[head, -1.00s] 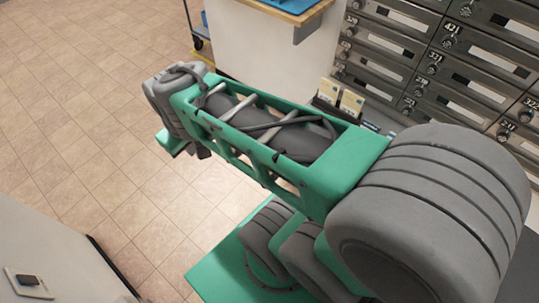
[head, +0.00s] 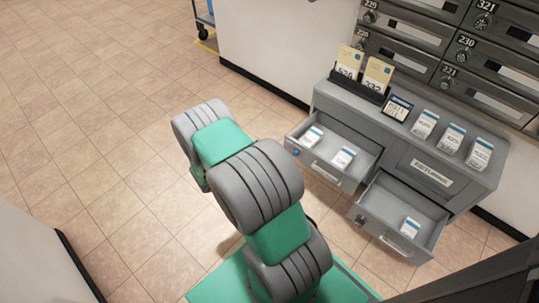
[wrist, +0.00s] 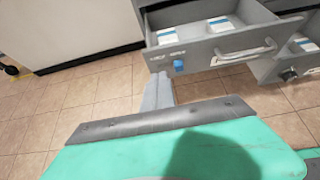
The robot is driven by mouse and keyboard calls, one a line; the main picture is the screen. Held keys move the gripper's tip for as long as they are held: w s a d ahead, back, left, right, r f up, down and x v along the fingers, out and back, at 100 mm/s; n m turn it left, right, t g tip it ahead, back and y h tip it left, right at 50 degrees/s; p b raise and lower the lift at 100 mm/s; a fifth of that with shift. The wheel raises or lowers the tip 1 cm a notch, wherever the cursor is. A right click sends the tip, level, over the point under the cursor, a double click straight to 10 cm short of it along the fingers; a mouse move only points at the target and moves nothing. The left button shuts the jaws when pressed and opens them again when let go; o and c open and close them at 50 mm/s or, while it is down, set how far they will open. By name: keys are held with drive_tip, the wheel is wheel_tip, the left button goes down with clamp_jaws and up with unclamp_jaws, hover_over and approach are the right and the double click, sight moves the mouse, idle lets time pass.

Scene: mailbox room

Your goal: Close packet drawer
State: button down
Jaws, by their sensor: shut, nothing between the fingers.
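Two grey drawers stand open from the grey cabinet (head: 335,100) in the head view. The left drawer (head: 325,172) holds two white-and-blue packets (head: 343,156). The right drawer (head: 385,237) holds one packet (head: 410,227). I cannot tell by a readable label which is the packet drawer. In the wrist view the left drawer's front (wrist: 215,52) shows a bar handle, a small label and a blue square. My gripper (wrist: 160,77) is shut and empty, its tips just below and in front of that drawer's left end. I cannot tell whether they touch. My arm hides the gripper in the head view.
The cabinet top carries several packets (head: 451,137), a small dark display (head: 397,106) and a holder with two cards (head: 377,75). Metal mailboxes (head: 410,35) line the wall behind.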

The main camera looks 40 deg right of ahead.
sight(291, 140)
drive_tip(key=b+x, duration=0.1)
drive_tip(key=x, duration=0.1)
drive_tip(key=b+x, duration=0.1)
drive_tip(key=x, duration=0.2)
drive_tip(key=r+x, duration=0.1)
drive_tip(key=x, duration=0.2)
drive_tip(key=shift+d+r+b, duration=0.1)
drive_tip(key=shift+d+b, duration=0.25)
drive_tip(key=shift+b, duration=0.05)
drive_tip(key=shift+d, duration=0.3)
drive_tip(key=shift+w+d+r, duration=0.1)
